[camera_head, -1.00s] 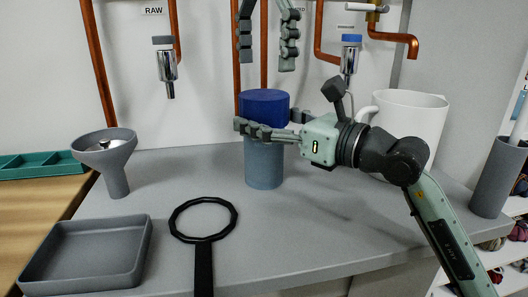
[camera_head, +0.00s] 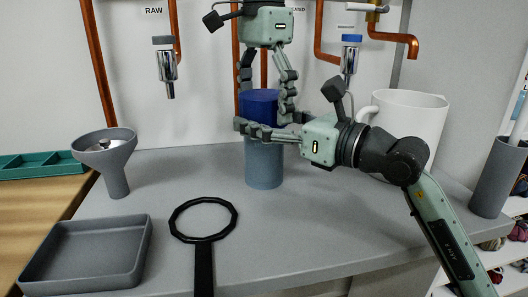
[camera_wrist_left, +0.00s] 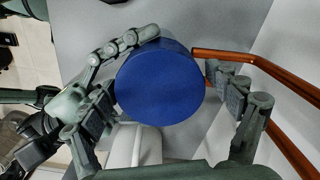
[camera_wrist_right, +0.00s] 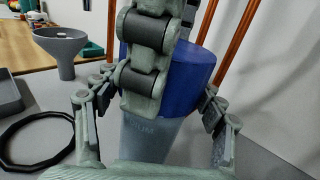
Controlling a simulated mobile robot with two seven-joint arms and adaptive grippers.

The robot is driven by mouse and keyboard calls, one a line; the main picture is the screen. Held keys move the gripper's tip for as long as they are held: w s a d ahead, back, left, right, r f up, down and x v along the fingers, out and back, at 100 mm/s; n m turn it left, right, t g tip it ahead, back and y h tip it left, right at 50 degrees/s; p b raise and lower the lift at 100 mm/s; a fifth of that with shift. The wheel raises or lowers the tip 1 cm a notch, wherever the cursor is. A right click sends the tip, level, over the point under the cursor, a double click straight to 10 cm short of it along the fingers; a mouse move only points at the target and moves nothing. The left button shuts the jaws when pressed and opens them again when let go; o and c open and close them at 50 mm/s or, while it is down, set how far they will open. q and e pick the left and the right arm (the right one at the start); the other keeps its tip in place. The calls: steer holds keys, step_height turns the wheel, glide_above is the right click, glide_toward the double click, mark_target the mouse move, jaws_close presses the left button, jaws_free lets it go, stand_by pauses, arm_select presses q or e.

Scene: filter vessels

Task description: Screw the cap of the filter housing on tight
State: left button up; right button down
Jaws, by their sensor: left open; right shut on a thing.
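The filter housing (camera_head: 264,168) is a grey-blue cylinder standing upright on the counter. Its blue cap (camera_head: 258,104) sits on top and also shows from above in the left wrist view (camera_wrist_left: 160,84). My right gripper (camera_head: 243,128) is shut on the housing just below the cap, from the right. My left gripper (camera_head: 268,112) points down from above, its open fingers on either side of the cap. In the left wrist view a gap shows between the cap and the right-hand finger. In the right wrist view a finger of my left gripper hides part of the cap.
A black ring wrench (camera_head: 203,243) and a grey tray (camera_head: 88,255) lie at the front left. A grey funnel (camera_head: 107,158) stands behind them. A white jug (camera_head: 408,118) stands behind my right arm. Copper pipes (camera_head: 174,40) and taps line the wall close behind.

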arm_select(q)
steer(key=c, duration=1.2)
steer(key=shift+m, duration=1.7)
steer(key=o, duration=1.3)
steer(key=shift+r, duration=2.25)
